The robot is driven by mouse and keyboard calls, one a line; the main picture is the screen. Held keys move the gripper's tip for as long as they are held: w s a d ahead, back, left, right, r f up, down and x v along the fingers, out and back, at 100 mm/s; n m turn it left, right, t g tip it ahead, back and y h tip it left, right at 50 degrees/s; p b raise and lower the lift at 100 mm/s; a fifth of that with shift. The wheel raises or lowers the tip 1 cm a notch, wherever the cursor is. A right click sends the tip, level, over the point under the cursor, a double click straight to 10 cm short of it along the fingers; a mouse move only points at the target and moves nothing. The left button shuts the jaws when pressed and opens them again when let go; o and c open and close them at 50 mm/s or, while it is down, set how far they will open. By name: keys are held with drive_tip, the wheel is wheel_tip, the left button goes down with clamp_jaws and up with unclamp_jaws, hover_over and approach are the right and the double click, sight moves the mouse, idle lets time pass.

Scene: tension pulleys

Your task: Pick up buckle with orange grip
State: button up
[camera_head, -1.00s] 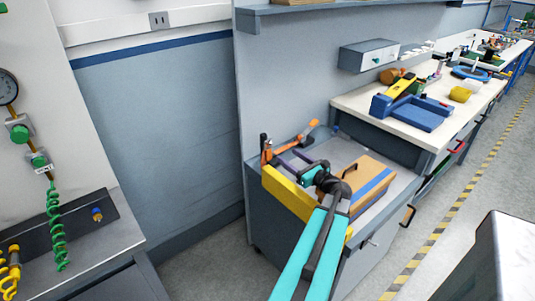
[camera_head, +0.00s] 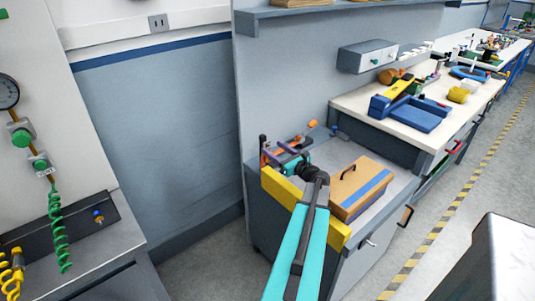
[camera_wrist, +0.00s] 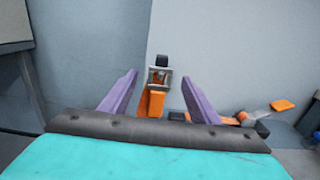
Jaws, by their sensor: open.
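The buckle with an orange grip (camera_wrist: 152,103) stands upright in the wrist view, with a metal frame and a black top. It shows in line between the two purple fingers of my gripper (camera_wrist: 160,80), which are apart with gaps on both sides. I cannot tell how far ahead of the fingertips it is. In the head view my gripper (camera_head: 282,155) is at the left end of the grey cabinet top, and the buckle (camera_head: 263,145) is partly hidden behind it.
A second orange-handled thing (camera_head: 309,127) lies to the right of the buckle. A brown case with a blue stripe (camera_head: 360,188) lies on the cabinet. A yellow bar (camera_head: 287,188) runs along the cabinet's front edge. A grey panel (camera_head: 290,80) stands behind.

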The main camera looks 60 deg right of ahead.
sight(269, 145)
idle(0.3)
drive_tip(key=shift+p+x, duration=0.85)
drive_tip(key=shift+x, duration=1.2)
drive_tip(key=shift+w+d, duration=0.25)
drive_tip(key=shift+w, duration=0.25)
drive_tip(key=c, duration=1.4)
